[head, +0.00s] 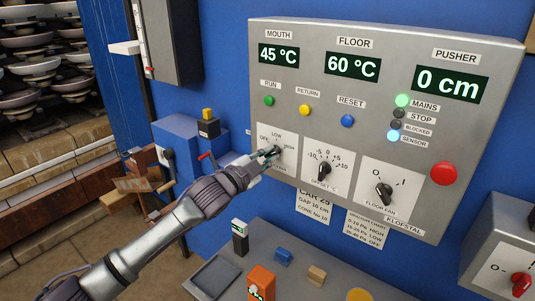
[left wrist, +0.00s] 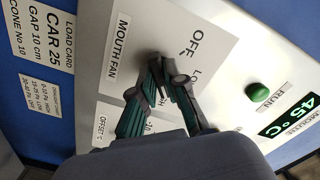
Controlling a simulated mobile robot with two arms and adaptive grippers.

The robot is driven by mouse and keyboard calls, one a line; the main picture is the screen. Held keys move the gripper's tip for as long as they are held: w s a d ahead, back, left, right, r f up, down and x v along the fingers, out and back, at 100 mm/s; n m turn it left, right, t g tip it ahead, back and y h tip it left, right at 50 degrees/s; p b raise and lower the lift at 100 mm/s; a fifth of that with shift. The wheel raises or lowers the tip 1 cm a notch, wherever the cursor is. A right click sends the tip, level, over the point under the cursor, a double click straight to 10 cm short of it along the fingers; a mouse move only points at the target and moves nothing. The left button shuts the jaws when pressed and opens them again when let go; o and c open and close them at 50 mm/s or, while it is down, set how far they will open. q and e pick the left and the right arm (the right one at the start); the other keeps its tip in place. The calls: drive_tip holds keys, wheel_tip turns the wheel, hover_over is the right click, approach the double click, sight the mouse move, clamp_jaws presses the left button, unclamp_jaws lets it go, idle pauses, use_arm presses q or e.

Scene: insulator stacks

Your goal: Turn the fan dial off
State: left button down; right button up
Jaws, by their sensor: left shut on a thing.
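The mouth fan dial is a small black knob on a white plate (head: 287,139) marked OFF, LOW and HIGH, at the left of the grey control panel. My left gripper (head: 266,155) reaches it from the lower left and is shut on the knob. In the left wrist view the fingers of the gripper (left wrist: 163,75) close around the dark knob (left wrist: 154,58), under the words MOUTH FAN and OFF. The fingers hide most of the knob, so I cannot tell where its pointer stands. My right gripper is not in view.
The panel also bears an offset dial (head: 324,169), a floor fan dial (head: 384,193) and a red button (head: 445,173). A grey desk (head: 283,283) with small blocks lies below. A blue box (head: 180,140) with a red-handled lever stands left of the panel.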

use_arm(q)
drive_tip(key=n+p, duration=0.1)
drive_tip(key=n, duration=0.1)
drive_tip(key=shift+r+n, duration=0.2)
drive_tip(key=shift+n, duration=0.2)
drive_tip(key=n, duration=0.2)
drive_tip(key=shift+n+p, duration=0.3)
drive_tip(key=shift+p, duration=0.05)
drive_tip(key=n, duration=0.6)
drive_tip(key=shift+p, duration=0.4)
drive_tip(key=n, duration=0.5)
drive_tip(key=n+p, duration=0.1)
drive_tip(key=n, duration=0.4)
drive_tip(key=shift+r+n+p, duration=0.2)
drive_tip(key=shift+n+p, duration=0.1)
drive_tip(key=c, duration=1.2)
unclamp_jaws()
drive_tip(key=shift+w+d+f, duration=0.1)
drive_tip(key=shift+d+f, duration=0.05)
drive_tip(key=shift+f, duration=0.15)
drive_tip(key=v, duration=1.2)
